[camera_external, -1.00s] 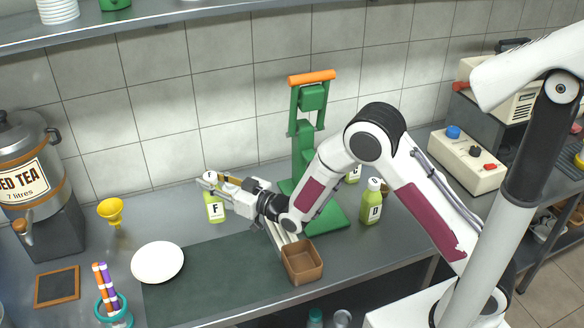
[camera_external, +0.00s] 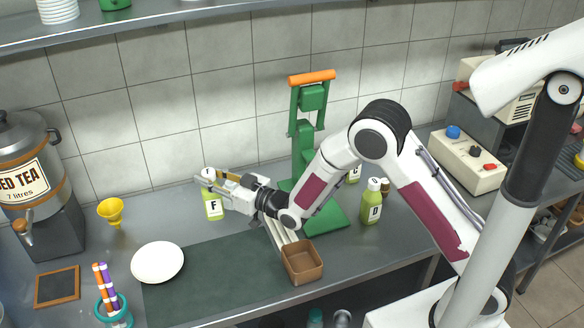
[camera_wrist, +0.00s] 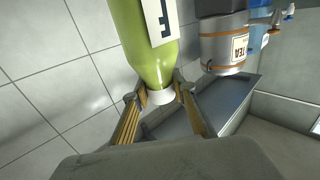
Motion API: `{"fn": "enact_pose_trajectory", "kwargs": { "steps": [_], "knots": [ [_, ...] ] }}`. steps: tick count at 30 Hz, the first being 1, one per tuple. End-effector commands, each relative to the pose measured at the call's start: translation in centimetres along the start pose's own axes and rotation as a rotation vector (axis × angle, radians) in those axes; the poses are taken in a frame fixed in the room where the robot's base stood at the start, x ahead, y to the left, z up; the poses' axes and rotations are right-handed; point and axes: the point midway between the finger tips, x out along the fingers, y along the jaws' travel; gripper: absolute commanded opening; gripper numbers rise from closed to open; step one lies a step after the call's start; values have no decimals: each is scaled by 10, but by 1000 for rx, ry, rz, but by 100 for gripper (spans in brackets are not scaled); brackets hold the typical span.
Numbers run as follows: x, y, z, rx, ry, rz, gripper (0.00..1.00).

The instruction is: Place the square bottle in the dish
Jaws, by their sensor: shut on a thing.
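The green bottle (camera_external: 213,208) with a white cap and an "F" label is at the back left of the counter, upright. My gripper (camera_external: 209,180) is shut on it at the cap and neck. In the wrist view the bottle (camera_wrist: 146,45) appears upside down, with its white cap between my fingers (camera_wrist: 160,94). I cannot tell whether its base touches the counter.
A yellow funnel (camera_external: 111,211), a slate (camera_external: 58,287) and a teal cup of straws (camera_external: 113,312) surround the dish. The tea urn (camera_external: 25,170) stands left. The green press (camera_external: 308,150), brown box (camera_external: 302,262) and "D" bottle (camera_external: 371,205) are right. The mat (camera_external: 215,280) is mostly bare.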

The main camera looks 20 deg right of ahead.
Motion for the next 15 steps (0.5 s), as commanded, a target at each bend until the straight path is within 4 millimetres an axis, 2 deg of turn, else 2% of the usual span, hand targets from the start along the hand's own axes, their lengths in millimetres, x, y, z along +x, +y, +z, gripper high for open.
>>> {"fn": "enact_pose_trajectory", "kwargs": {
  "steps": [5, 8, 15],
  "knots": [
    [1, -24, 4, 0, -3, -33, 0],
    [5, -47, 5, 2, 3, -61, 0],
    [28, -117, -2, 12, 27, -120, 0]
  ]
}}
